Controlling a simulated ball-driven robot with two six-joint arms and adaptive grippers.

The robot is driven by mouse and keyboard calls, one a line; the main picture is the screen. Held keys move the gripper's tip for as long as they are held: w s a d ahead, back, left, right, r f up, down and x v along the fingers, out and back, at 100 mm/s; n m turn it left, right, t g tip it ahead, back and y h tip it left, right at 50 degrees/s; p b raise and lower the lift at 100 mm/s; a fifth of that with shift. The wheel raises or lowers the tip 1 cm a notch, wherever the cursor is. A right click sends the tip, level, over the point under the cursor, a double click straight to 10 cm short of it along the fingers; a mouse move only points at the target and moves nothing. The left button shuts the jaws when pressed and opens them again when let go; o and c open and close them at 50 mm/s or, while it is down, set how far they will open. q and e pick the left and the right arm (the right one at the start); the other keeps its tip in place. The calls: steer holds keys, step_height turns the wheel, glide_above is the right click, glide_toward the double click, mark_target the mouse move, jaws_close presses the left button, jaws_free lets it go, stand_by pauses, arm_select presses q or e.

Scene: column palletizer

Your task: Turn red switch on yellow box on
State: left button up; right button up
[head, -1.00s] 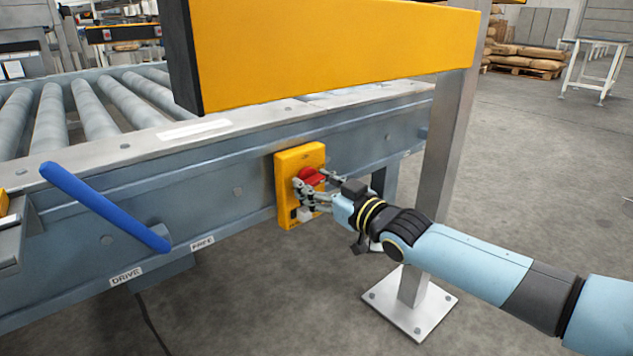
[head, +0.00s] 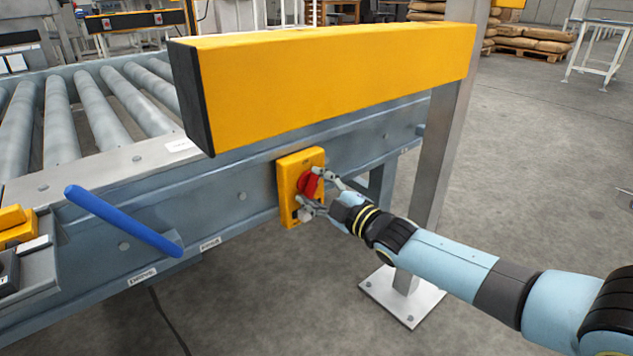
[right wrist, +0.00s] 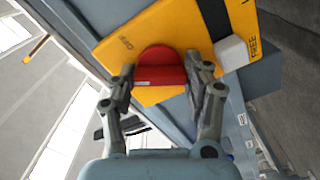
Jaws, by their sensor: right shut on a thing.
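The yellow box (head: 287,203) is fixed to the grey side of the conveyor frame. The red switch (head: 308,185) sits on its front face. It also shows in the right wrist view (right wrist: 160,72), with its raised grip between my fingertips. My right gripper (head: 314,191) is shut on the red switch, one finger on each side. It also fills the lower part of the right wrist view (right wrist: 165,88). A white block (right wrist: 231,51) is on the box beside a dark band, near the word FREE. My left gripper is not in view.
A yellow beam (head: 330,80) on a grey post (head: 446,150) stands close above and beside my right arm. A blue handle (head: 120,220) sticks out at the left. Conveyor rollers (head: 60,115) lie behind.

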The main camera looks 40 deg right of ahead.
steer(key=n, duration=0.3)
steer(key=shift+p, duration=0.4)
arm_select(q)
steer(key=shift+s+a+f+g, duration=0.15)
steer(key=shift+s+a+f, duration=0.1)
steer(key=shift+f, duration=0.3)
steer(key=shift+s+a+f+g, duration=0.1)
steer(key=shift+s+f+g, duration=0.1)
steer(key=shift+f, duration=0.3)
arm_select(e)
steer(key=shift+f+n, duration=0.1)
steer(key=shift+n, duration=1.2)
steer(key=o, duration=1.2)
steer(key=s, duration=0.8)
steer(key=s+d, duration=0.1)
steer(key=s, duration=0.3)
